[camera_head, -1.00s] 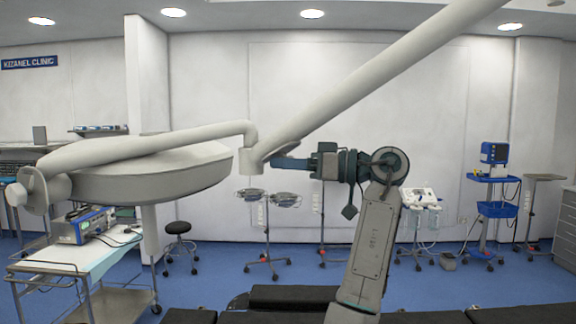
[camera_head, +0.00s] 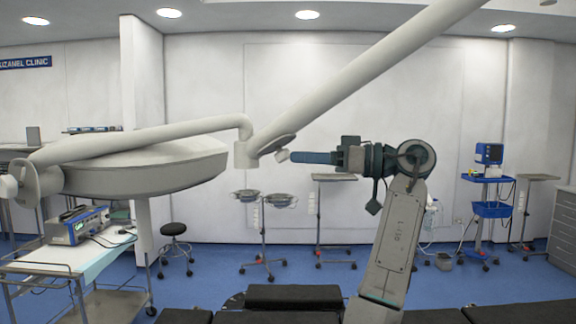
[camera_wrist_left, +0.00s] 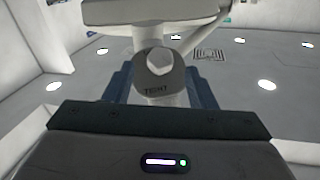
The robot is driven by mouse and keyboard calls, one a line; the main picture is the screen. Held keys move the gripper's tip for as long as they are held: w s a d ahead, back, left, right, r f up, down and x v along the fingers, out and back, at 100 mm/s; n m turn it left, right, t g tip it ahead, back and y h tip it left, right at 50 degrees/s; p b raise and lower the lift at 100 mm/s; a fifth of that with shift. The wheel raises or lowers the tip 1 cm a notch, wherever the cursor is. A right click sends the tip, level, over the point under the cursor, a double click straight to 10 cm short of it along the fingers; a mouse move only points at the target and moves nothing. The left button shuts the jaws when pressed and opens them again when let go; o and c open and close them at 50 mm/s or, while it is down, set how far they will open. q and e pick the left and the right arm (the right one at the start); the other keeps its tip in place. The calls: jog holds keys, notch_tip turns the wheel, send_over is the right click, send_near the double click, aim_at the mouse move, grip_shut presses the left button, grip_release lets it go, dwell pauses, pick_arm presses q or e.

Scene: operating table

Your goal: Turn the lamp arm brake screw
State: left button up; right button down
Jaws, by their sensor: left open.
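The white lamp arm (camera_head: 150,137) ends at a joint (camera_head: 245,153) under the thick slanted ceiling arm (camera_head: 360,85). A small pale knob, likely the brake screw (camera_head: 282,155), shows at the right side of this joint, below a dark grey flap. My left gripper (camera_head: 293,157) points left at the knob from just to its right, with a small gap or bare contact; I cannot tell which. In the left wrist view its blue fingers (camera_wrist_left: 160,88) are open, on either side of a grey joint piece (camera_wrist_left: 157,80) with lettering. My right gripper is not in view.
The round lamp head (camera_head: 150,170) hangs at the left. The operating table's black pads (camera_head: 290,297) lie along the bottom. A trolley (camera_head: 75,262) with a device stands at the left. Instrument stands (camera_head: 262,225) are behind. The air right of my arm is free.

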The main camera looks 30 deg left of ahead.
pick_arm(q)
jog(key=b+v, duration=0.1)
jog(key=v, duration=0.4)
jog(key=shift+w+d, duration=0.1)
jog(key=shift+d, duration=0.15)
